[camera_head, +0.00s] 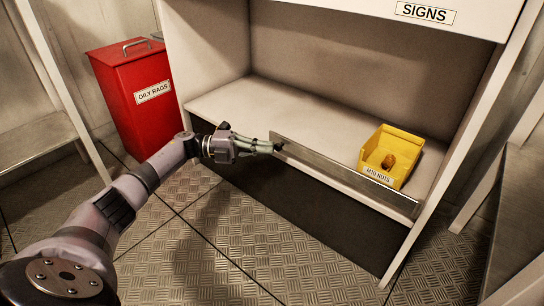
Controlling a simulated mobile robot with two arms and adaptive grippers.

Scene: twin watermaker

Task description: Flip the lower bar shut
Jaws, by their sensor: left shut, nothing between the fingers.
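The lower bar (340,174) is a long grey metal strip along the front edge of the white shelf (232,101). It runs from the middle of the shelf front toward the right post. My left gripper (279,146) is shut and empty, with its fingertips at the left end of the bar. I cannot tell whether the tips touch it. My right gripper is not in view.
A yellow bin (407,175) labelled M10 NUTS, with brownish contents, stands on the shelf behind the bar. A red OILY RAGS box (131,92) stands left of the shelf unit. The tread-plate floor (270,256) in front is clear. Benches flank both sides.

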